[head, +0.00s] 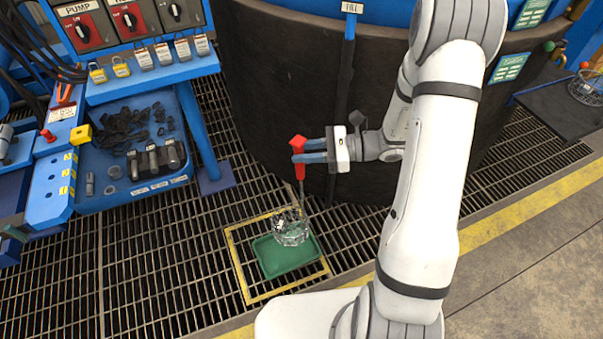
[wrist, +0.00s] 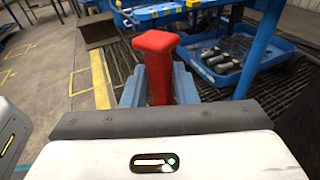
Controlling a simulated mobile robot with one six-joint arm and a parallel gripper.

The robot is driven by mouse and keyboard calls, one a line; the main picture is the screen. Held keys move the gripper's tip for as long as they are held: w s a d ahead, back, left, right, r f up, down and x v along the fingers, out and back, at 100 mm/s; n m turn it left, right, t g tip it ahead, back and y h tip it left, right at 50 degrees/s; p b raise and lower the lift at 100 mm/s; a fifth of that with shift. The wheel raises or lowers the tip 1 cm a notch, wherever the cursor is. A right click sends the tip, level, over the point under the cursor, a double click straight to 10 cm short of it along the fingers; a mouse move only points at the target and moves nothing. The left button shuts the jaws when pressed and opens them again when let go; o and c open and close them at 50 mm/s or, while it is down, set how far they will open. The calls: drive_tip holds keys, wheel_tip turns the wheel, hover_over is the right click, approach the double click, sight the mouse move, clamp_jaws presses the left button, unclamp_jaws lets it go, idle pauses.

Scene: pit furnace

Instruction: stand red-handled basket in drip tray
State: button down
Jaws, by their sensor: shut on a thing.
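My gripper (head: 311,152) is shut on the red handle (head: 298,145) of the wire basket (head: 291,228). The handle stands upright between the blue fingers and also shows in the wrist view (wrist: 158,68). A thin rod runs down from it to the basket. In the head view the basket appears over the upper right part of the green drip tray (head: 279,262), inside a yellow floor outline. I cannot tell whether the basket touches the tray. The wrist view does not show the basket or the tray.
A large dark cylindrical furnace (head: 275,90) stands just behind my gripper. A blue bench (head: 150,75) with switches, padlocks and a lower shelf is at left. Grating (head: 165,260) surrounds the tray. Another wire basket (head: 587,88) sits at far right.

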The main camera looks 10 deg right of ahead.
drive_tip(key=shift+s+a+f+n+g+b, duration=0.1)
drive_tip(key=shift+s+f+n+g+b, duration=0.1)
drive_tip(key=shift+f+b, duration=0.35)
drive_tip(key=shift+s+a+f+n+g+b, duration=0.1)
drive_tip(key=shift+s+f+g+b, duration=0.1)
drive_tip(key=shift+f+b, duration=0.35)
wheel_tip(320, 180, down, 10)
drive_tip(key=b, duration=0.8)
drive_tip(key=shift+b, duration=0.3)
drive_tip(key=shift+a+r, duration=0.15)
drive_tip(key=shift+a, duration=0.1)
drive_tip(key=shift+w+a, duration=0.2)
drive_tip(key=shift+a, duration=0.65)
drive_tip(key=shift+f+b, duration=0.9)
drive_tip(key=shift+f, duration=1.1)
drive_tip(key=shift+f+b, duration=0.4)
drive_tip(key=shift+f, duration=0.3)
